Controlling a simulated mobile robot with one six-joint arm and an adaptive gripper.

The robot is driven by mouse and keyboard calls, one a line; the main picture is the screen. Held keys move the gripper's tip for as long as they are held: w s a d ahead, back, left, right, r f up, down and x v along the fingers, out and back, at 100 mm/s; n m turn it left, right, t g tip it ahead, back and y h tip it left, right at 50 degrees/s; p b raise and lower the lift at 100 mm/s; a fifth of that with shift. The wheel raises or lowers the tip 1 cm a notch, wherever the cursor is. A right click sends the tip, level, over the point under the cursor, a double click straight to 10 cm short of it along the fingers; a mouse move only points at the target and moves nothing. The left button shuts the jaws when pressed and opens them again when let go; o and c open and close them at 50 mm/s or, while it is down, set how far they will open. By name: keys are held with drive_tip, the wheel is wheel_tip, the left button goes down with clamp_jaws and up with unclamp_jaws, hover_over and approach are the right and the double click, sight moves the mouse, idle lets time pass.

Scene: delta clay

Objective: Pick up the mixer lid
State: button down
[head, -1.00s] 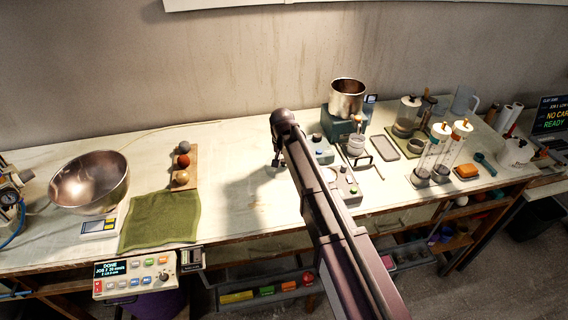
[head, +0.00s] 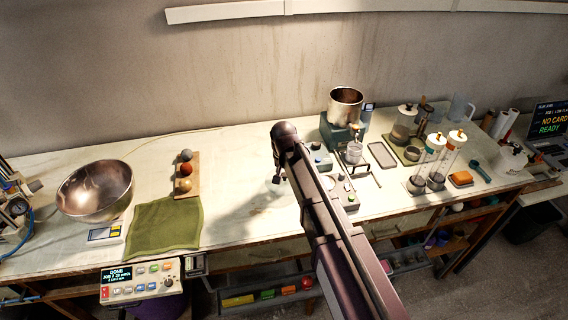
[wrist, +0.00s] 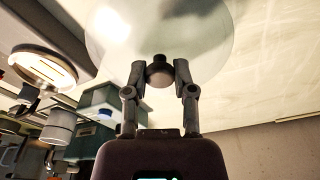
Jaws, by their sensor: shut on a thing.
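The mixer lid (wrist: 208,45) is a clear round disc with a dark knob (wrist: 160,73) at its middle. In the wrist view my gripper (wrist: 160,66) is shut on that knob, one finger on each side. In the head view my gripper (head: 277,180) hangs over the middle of the pale bench, and the lid shows only as a faint pale patch around the fingertips. Its height above the bench is hard to tell. The mixer (head: 346,104), a steel bowl on a teal base, stands to the right and farther back, with its top uncovered.
A control box (head: 342,193) and small cups stand right of my gripper. Clear cylinders (head: 447,160) stand farther right. On the left are a wide metal bowl (head: 95,188), a green towel (head: 166,224) and balls on a wooden board (head: 186,188). Bench between board and gripper is clear.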

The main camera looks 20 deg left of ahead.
drive_tip(key=s+d, duration=0.1)
drive_tip(key=s, duration=0.1)
drive_tip(key=s+d, duration=0.1)
drive_tip(key=s, duration=0.2)
drive_tip(key=s+d+r, duration=0.1)
drive_tip(key=s, duration=0.2)
drive_tip(key=shift+s+d+p, duration=0.1)
drive_tip(key=shift+d+p, duration=0.2)
drive_tip(key=shift+p, duration=0.05)
idle(0.5)
